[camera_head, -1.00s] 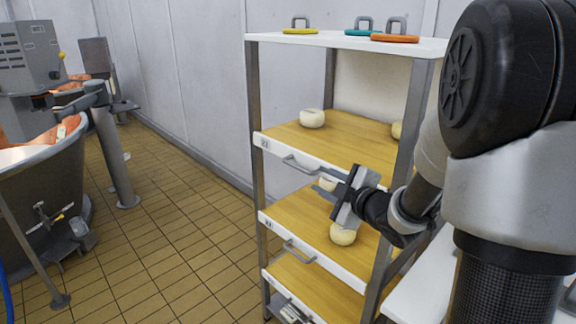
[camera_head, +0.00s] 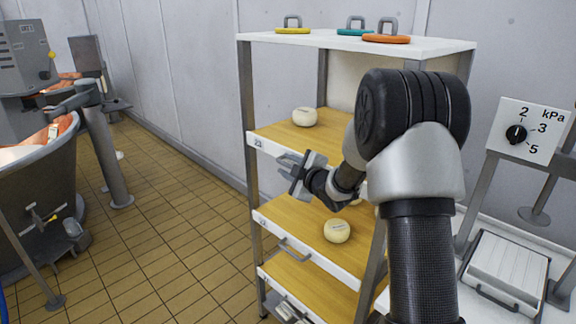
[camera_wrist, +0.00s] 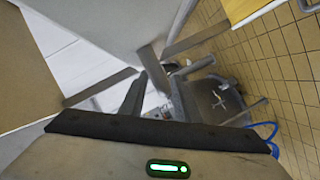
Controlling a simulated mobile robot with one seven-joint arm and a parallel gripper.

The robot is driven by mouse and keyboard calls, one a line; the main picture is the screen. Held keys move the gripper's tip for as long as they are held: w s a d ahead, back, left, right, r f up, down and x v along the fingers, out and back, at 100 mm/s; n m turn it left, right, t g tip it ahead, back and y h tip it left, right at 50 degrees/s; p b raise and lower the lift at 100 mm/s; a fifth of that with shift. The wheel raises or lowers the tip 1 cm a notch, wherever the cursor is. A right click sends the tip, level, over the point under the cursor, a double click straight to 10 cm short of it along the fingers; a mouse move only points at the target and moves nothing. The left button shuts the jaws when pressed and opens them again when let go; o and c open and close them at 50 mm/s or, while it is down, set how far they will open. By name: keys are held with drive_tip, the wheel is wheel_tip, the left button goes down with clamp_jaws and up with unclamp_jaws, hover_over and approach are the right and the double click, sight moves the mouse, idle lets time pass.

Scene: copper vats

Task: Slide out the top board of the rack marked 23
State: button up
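The rack (camera_head: 250,190) has several wooden boards with white front edges. Its top board (camera_head: 275,132) bears a pale round cheese (camera_head: 304,117) and a small front label (camera_head: 258,142), too small to read surely. My gripper (camera_head: 283,170) is in front of the rack, by the top board's front edge. Its two fingers stand apart, with no object visibly held. My gripper and arm cover the right part of that edge, and the top board's handle is hidden. In the wrist view the open fingers (camera_wrist: 155,95) also show; I cannot tell whether they touch anything.
A lower board (camera_head: 290,212) with a handle (camera_head: 294,250) bears another cheese (camera_head: 337,231). Coloured handled discs (camera_head: 386,39) lie on the rack's top. A vat (camera_head: 35,200) stands left; tiled floor (camera_head: 170,240) between is clear. A dial panel (camera_head: 527,130) stands right.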

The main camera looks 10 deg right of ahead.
drive_tip(key=shift+c, duration=0.2)
clamp_jaws()
drive_tip(key=shift+a+f, duration=0.1)
drive_tip(key=s+a+b, duration=1.2)
drive_tip(key=a+b, duration=0.4)
drive_tip(key=shift+a, duration=0.3)
drive_tip(key=shift+s, duration=0.1)
drive_tip(key=shift+o, duration=0.2)
unclamp_jaws()
